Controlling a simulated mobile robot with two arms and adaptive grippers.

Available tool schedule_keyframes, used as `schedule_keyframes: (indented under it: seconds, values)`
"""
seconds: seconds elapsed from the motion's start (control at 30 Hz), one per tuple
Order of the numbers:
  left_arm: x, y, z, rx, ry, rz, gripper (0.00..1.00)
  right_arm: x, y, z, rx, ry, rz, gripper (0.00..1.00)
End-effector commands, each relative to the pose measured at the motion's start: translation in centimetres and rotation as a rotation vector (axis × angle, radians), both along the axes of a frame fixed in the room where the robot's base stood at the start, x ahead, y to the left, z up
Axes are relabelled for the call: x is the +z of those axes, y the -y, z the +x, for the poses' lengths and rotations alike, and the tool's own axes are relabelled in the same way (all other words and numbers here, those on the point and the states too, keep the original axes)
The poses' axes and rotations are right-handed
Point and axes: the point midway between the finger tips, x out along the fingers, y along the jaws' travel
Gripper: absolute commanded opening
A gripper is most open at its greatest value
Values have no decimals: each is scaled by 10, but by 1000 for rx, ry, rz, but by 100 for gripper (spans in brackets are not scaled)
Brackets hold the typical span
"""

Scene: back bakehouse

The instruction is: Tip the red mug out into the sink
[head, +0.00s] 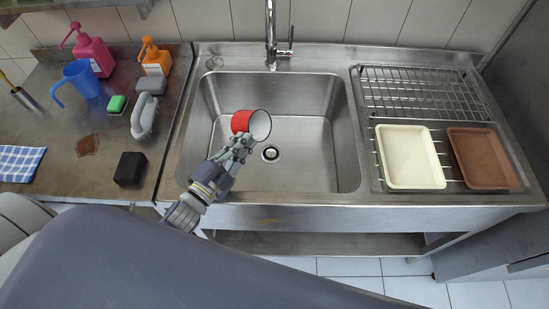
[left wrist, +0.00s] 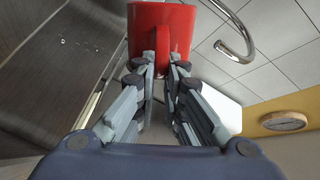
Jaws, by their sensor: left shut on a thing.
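The red mug (head: 241,121) is over the sink basin (head: 310,100) in the head view, tipped on its side with its pale mouth facing right. My left gripper (head: 237,150) is shut on the mug. In the left wrist view the red mug (left wrist: 176,30) sits at the tips of my left gripper (left wrist: 163,68), whose fingers close on its handle. No liquid shows coming from the mug. The drain (head: 270,153) is to the right of and below the mug in the picture. My right gripper is not in view.
A faucet (head: 271,35) stands behind the basin. A wire rack with a cream tray (head: 410,157) and a brown tray (head: 483,158) is on the right. The left counter holds a blue jug (head: 82,80), pink (head: 95,52) and orange (head: 156,61) pump bottles, and a black block (head: 130,168).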

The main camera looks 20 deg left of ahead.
Motion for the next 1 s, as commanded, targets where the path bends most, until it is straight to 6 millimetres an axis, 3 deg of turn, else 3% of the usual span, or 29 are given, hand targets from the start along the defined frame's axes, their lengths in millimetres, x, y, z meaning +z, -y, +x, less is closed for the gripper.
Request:
schedule_keyframes:
  seconds: [1.0]
  values:
    - [-3, 11, -3, 1, 60, 208, 0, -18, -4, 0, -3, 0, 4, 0]
